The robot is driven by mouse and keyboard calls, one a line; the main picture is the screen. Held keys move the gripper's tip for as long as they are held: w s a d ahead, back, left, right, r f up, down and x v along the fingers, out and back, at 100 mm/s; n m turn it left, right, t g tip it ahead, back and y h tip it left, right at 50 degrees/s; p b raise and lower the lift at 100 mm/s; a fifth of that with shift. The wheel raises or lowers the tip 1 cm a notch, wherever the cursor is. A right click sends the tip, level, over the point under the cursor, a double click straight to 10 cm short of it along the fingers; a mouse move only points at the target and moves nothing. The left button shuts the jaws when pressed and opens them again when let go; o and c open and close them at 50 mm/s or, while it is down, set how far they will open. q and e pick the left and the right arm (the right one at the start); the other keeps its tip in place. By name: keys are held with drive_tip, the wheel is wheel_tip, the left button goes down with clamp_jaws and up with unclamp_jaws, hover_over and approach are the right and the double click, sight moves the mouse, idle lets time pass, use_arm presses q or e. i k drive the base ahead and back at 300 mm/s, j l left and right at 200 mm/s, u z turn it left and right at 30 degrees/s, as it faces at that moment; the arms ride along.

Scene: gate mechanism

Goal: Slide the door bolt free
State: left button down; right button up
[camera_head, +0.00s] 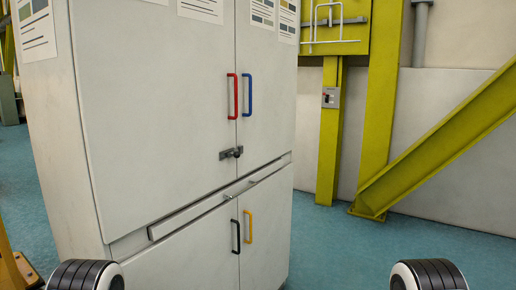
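The door bolt (231,153) is a small dark metal latch with a rounded knob, across the seam between the two upper doors of a tall pale grey cabinet (155,120). It is too small to tell exactly how far it is slid. A red handle (232,96) is on the left upper door and a blue handle (247,95) on the right one, both above the bolt. The upper doors look closed. Neither of my grippers shows; only rounded black-and-white parts of my arms appear at the bottom left and bottom right, well apart from the cabinet doors.
A long drawer or ledge strip (220,197) runs below the bolt. Lower doors carry a black handle (236,236) and a yellow handle (248,226). Yellow-green steel beams (375,110) stand at the right. Blue floor (350,250) is clear right of the cabinet.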

sight(236, 155)
drive_tip(key=i+l, duration=0.35)
drive_tip(key=i+l+u, duration=0.1)
drive_tip(key=i+l, duration=0.25)
drive_tip(key=l, duration=0.2)
drive_tip(key=i+l, duration=0.35)
drive_tip(key=i+l+u, duration=0.1)
drive_tip(key=i+l, duration=0.25)
drive_tip(key=l, duration=0.2)
drive_tip(key=i+l, duration=0.35)
drive_tip(key=l, duration=0.15)
drive_tip(key=u, duration=0.05)
